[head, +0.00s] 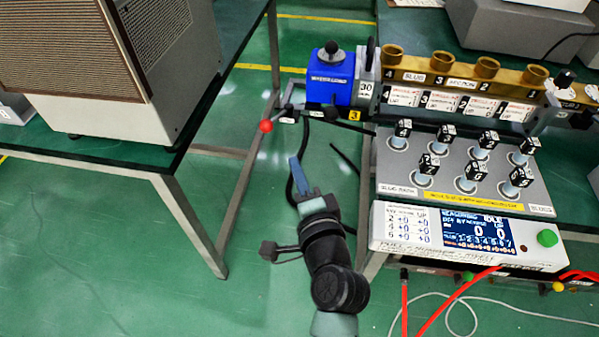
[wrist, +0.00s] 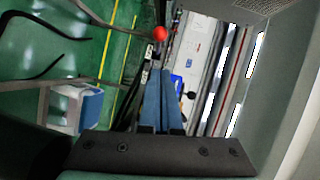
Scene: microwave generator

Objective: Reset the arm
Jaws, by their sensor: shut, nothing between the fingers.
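My gripper (head: 294,160) is in the middle of the head view, over the green floor between two tables. Its blue fingers point away from me and up in the picture. In the wrist view the two blue fingers (wrist: 161,75) lie side by side, shut, with nothing between them. The gripper is apart from the lever with the red ball knob (head: 266,126), which is up and to its left. That red knob also shows in the wrist view (wrist: 160,34), just beyond the fingertips.
A blue box unit (head: 331,78) stands beside a brass row of cups (head: 435,80). Nearer are a grey panel of numbered cubes (head: 455,178) and a white display console (head: 470,232). A large beige cabinet (head: 150,110) stands left. Red cables (head: 460,292) hang below the console.

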